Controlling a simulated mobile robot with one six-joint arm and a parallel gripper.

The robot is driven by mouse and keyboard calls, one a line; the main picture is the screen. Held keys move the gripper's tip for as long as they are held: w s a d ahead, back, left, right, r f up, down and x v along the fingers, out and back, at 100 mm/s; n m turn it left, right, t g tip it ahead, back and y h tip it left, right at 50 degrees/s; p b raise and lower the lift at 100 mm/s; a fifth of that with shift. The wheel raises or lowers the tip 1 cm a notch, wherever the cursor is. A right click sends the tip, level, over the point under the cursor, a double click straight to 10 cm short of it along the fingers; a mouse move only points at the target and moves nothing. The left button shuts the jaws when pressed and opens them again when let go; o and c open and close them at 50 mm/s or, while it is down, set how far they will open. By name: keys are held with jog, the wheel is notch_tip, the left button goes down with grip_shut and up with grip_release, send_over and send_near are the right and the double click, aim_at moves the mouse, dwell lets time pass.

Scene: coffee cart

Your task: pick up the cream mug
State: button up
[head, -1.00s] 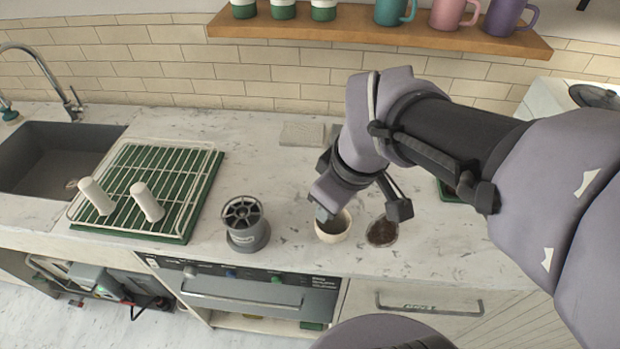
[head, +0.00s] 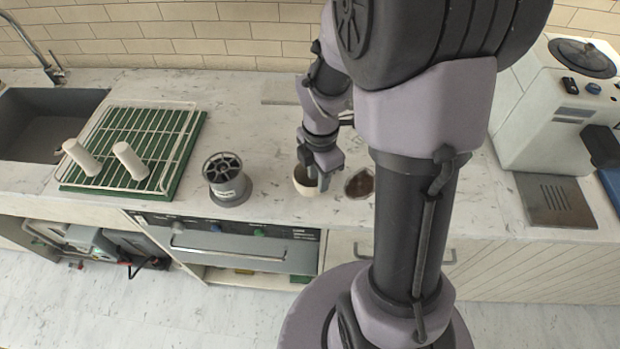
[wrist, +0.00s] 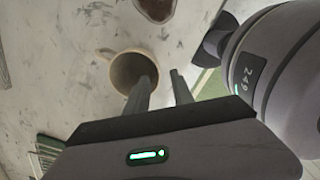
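The cream mug (head: 303,188) stands upright on the counter. In the wrist view I look down into the mug (wrist: 121,75), with its handle at upper left. My gripper (head: 319,184) points down at the mug from above. In the wrist view the fingers of my gripper (wrist: 163,82) are apart. The left finger overlaps the mug's opening, and the right finger is outside, to the right of the rim. I cannot tell how deep the left finger reaches or whether either touches the wall.
A brown-filled dish (head: 359,183) lies close to the mug's right. A drying rack (head: 150,125) with two white cylinders and a machine (head: 550,120) stand farther out.

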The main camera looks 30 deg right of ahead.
jog(key=f, duration=0.1)
jog(key=f+b, duration=0.1)
jog(key=f, duration=0.1)
jog(key=f+b, duration=0.1)
jog(key=shift+w+d+f, duration=0.15)
jog(key=shift+d+f, duration=0.1)
jog(key=shift+f, duration=0.1)
jog(key=shift+r, duration=0.15)
grip_shut()
dwell(0.8)
